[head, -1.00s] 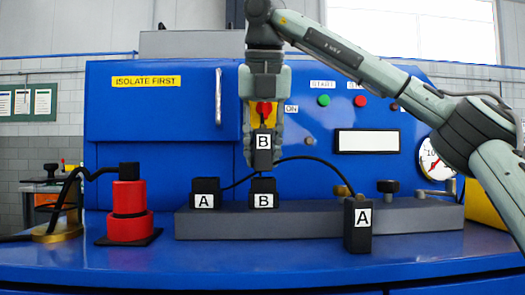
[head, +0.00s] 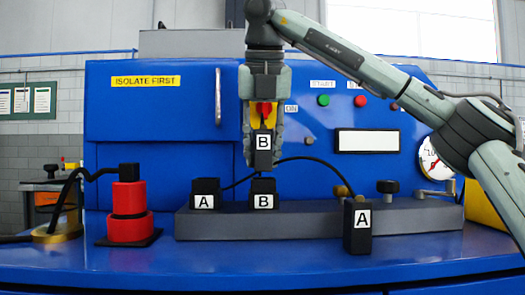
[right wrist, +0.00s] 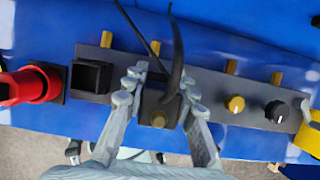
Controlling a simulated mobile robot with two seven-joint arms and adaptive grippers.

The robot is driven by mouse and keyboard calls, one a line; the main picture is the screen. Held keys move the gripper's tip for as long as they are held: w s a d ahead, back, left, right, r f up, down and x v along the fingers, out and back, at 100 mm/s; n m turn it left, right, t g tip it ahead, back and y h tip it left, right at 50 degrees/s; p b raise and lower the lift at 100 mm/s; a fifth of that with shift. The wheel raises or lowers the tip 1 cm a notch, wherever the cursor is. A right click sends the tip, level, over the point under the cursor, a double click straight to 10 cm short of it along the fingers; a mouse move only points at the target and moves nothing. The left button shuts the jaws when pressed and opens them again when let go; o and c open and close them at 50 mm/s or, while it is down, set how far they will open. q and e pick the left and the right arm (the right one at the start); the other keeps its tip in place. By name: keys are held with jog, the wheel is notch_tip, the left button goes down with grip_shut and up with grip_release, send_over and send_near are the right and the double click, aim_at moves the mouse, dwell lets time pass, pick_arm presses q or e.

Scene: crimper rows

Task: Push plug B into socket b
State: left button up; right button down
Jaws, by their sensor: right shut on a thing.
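Plug B (head: 263,158), a small black block with a white B label, hangs upright in my right gripper (head: 264,148). The gripper points down and is shut on it. Socket b (head: 263,186), a black block labelled B on the grey rail, is directly below, with a small gap under the plug in the head view. In the right wrist view plug B (right wrist: 158,112) sits between the fingers (right wrist: 158,104) with a black cable rising from it. It hides socket b there. My left gripper is not in view.
Socket a (head: 205,188) stands left of socket b on the grey rail (head: 330,220). Plug A (head: 358,238) stands in front of the rail at right, with a cable arching behind. A red cylinder (head: 129,197) stands at left. A blue cabinet (head: 150,130) rises behind.

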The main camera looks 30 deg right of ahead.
jog(key=shift+f+b, duration=0.7)
jog(key=shift+f, duration=0.3)
jog(key=c, duration=1.2)
grip_release()
jog(key=shift+o, duration=0.2)
jog(key=v, duration=1.2)
